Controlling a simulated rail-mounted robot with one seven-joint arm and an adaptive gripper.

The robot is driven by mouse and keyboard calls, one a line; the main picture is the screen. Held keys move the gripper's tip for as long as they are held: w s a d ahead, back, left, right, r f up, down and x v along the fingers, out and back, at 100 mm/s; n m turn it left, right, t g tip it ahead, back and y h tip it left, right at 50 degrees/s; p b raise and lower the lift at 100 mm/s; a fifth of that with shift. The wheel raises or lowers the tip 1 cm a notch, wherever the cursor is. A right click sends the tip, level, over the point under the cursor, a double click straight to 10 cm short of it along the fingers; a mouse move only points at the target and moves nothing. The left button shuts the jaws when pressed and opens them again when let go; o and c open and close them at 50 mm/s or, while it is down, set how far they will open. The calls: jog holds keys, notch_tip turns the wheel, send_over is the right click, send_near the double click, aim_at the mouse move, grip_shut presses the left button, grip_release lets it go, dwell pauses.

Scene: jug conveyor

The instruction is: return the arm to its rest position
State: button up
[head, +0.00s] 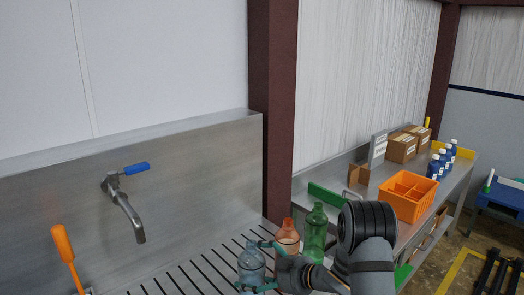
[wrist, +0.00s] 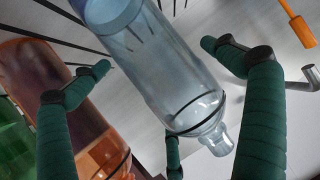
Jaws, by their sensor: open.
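My gripper (head: 254,267) is at the bottom middle of the head view, its green fingers spread on either side of a clear bluish jug (head: 250,259). In the wrist view my open gripper (wrist: 155,57) has the bluish jug (wrist: 172,80) between its fingers, with gaps visible beside the jug. I cannot tell whether any finger touches it. The jug's lower part is cut off or hidden in the head view. My arm reaches in from the lower right.
An orange jug (head: 287,237) and a green jug (head: 315,230) stand close to the right of the bluish one on the slotted metal surface (head: 190,275). A tap (head: 126,208) juts out at left. An orange crate (head: 408,195) sits on the bench behind my arm.

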aim_at(258, 260)
jog(key=r, duration=0.3)
jog(key=shift+d+r, duration=0.3)
jog(key=shift+d, duration=0.1)
jog(key=s+d+r, duration=0.1)
jog(key=d+r, duration=0.6)
jog(key=d, duration=0.4)
jog(key=s+d+f+m+t+h+b, duration=0.1)
jog(key=s+d+f+m+t+b, duration=0.15)
jog(key=d+b, duration=0.45)
jog(key=s+d+f+m+t+h+b, duration=0.1)
jog(key=s+f+b, duration=0.4)
jog(key=s, duration=0.5)
jog(key=s+d+f+m+t+h+b, duration=0.1)
jog(key=s+d+f+m+h+b, duration=0.2)
jog(key=s, duration=0.8)
jog(key=shift+s+d+f+h+b, duration=0.15)
jog(key=shift+d+f+h+b, duration=0.45)
jog(key=shift+d+f+b, duration=0.9)
jog(key=shift+d+r+m+b, duration=0.25)
jog(key=shift+d+r+b, duration=0.05)
jog(key=shift+r+b, duration=0.1)
jog(key=shift+d+t, duration=0.15)
jog(key=shift+t, duration=0.2)
